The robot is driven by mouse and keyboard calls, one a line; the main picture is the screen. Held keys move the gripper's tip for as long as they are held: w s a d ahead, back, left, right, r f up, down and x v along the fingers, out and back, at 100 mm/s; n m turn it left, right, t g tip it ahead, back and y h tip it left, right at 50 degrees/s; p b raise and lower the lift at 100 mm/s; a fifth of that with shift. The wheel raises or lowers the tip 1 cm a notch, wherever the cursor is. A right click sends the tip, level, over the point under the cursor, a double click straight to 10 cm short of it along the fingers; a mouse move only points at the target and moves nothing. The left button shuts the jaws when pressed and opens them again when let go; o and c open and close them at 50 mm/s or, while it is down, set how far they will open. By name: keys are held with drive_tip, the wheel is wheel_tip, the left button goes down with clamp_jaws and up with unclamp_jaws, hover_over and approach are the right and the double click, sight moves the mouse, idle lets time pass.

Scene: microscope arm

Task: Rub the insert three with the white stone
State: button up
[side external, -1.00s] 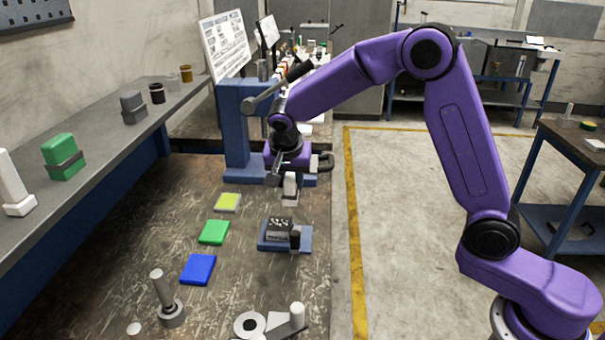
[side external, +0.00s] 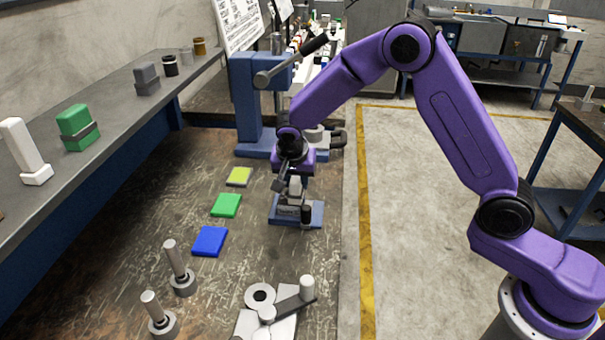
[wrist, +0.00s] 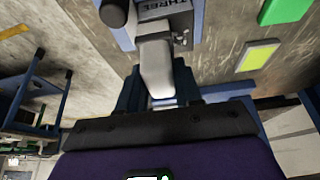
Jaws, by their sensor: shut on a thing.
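The insert (side external: 288,212), a grey block, sits in a blue holder (side external: 314,220) on the bench in the side view. Its lettering reads THREE in the wrist view (wrist: 168,8). My gripper (side external: 294,178) is shut on a pale white stone (side external: 295,188), which points down at the insert. The wrist view shows the stone (wrist: 156,66) between my dark fingers (wrist: 157,88), its far end at the insert's near edge. I cannot tell whether they touch.
A black knob (side external: 306,213) stands at the holder's front. Yellow (side external: 239,176), green (side external: 226,205) and blue (side external: 210,241) pads lie to the left. A blue press (side external: 245,110) stands behind. A shelf (side external: 110,120) holds white and green blocks.

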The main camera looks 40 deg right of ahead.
drive_tip(key=shift+w+a, duration=1.75)
drive_tip(key=shift+s+d, duration=2.2)
drive_tip(key=shift+d, duration=0.05)
drive_tip(key=shift+s+d+r, duration=0.1)
drive_tip(key=shift+s+d, duration=0.05)
wheel_tip(320, 180, up, 8)
drive_tip(key=shift+f, duration=0.2)
